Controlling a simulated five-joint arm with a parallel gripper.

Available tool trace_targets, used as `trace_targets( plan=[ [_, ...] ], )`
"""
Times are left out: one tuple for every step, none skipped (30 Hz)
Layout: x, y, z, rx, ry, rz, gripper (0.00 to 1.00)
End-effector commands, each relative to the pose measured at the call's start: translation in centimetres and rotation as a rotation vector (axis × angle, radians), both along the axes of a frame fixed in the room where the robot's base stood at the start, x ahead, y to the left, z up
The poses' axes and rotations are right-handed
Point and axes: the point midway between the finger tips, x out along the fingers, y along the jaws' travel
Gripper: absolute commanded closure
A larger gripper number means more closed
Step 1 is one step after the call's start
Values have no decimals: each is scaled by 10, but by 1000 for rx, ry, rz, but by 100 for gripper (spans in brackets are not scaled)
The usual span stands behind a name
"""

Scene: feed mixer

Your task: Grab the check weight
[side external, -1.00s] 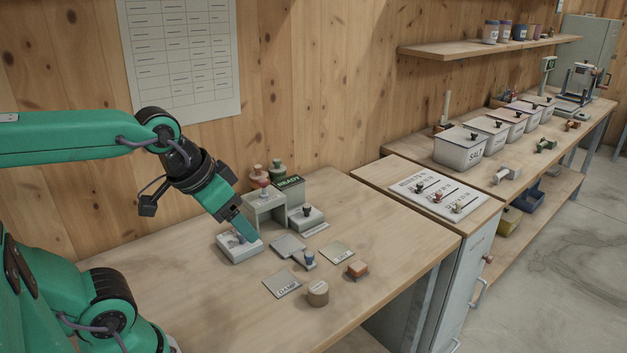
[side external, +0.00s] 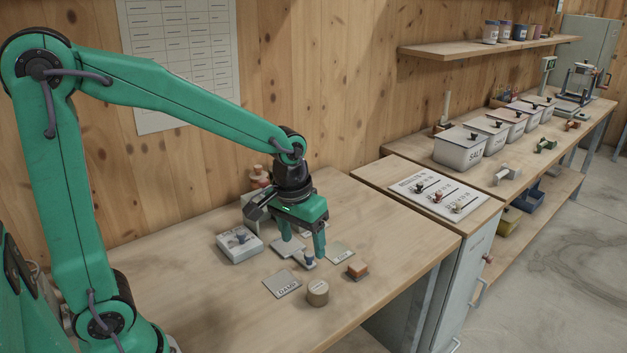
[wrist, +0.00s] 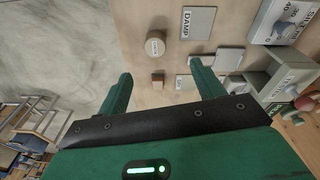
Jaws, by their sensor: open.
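No readable label singles out the check weight. The cylinder (wrist: 155,46) shows beyond the fingertips.
A DAMP card (side external: 282,284), another card (side external: 339,253) and a plain plate (side external: 286,247) lie close by. A white box with a blue knob (side external: 239,242) stands left. My arm partly hides the grey stand behind. The bench front is clear.

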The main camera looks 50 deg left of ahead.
Motion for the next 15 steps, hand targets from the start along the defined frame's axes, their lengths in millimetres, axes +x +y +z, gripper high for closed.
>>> trace_targets(
  plan=[
    [6,-2,-10,0,24,10,32],
    [9,-3,-15,0,33,16,32],
    [13,-4,-22,0,47,25,32],
    [16,-5,-28,0,57,32,32],
    [19,-6,-33,0,67,38,32],
    [22,-7,-39,0,80,45,32],
    [24,-8,-44,1,88,50,32],
    [26,-9,-48,1,97,56,32],
    [29,-10,-54,2,106,61,32],
    [30,-11,-57,2,111,65,32],
    [31,-11,-60,3,118,69,32],
    [33,-12,-64,3,123,73,32],
    [34,-12,-66,3,126,76,32],
    [35,-13,-68,3,130,78,32],
    [35,-13,-69,4,133,80,32]
  ],
)
